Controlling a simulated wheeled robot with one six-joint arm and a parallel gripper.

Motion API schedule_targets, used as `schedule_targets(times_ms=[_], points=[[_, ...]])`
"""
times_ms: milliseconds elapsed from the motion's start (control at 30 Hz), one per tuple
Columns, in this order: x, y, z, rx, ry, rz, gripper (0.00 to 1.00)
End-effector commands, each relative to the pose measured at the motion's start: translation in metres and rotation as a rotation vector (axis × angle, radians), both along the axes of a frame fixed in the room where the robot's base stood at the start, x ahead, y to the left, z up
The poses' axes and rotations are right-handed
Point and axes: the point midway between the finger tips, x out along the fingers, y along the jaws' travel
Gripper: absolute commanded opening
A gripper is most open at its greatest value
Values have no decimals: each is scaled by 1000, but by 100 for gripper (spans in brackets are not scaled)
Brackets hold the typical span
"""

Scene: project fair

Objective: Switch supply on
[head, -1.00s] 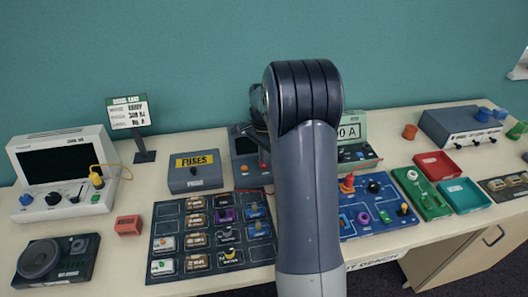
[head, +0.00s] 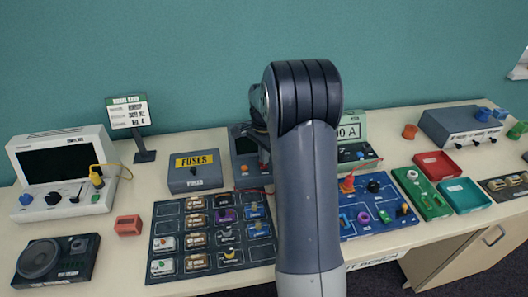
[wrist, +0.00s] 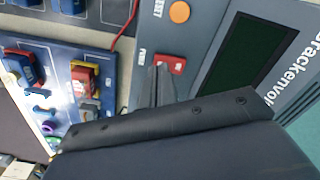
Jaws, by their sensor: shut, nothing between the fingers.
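The supply is a grey unit with a dark screen (wrist: 243,55) and the lettering "Brackenvolt" in the wrist view. In the head view the supply (head: 244,146) stands at the back of the bench, partly hidden by my arm. A red rocker switch (wrist: 178,65) sits on its front face, below a round orange button (wrist: 180,12). My gripper (wrist: 160,70) is shut and empty. Its fingertips are right at the red switch and cover part of it. I cannot tell whether they touch it, or which way the rocker is tipped.
A fuses box (head: 195,170) stands left of the supply. A dark parts board (head: 170,225) lies in front, with a red wire running from it. A blue circuit board (head: 365,222) and a green meter (head: 352,130) are to the right of my arm.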

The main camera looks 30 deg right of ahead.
Motion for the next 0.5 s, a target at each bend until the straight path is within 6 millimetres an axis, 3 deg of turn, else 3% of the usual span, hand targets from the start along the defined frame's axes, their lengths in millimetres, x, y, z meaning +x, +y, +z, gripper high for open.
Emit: schedule_targets(times_ms=[500], points=[[0, 0, -9, 0, 0, 0, 0]])
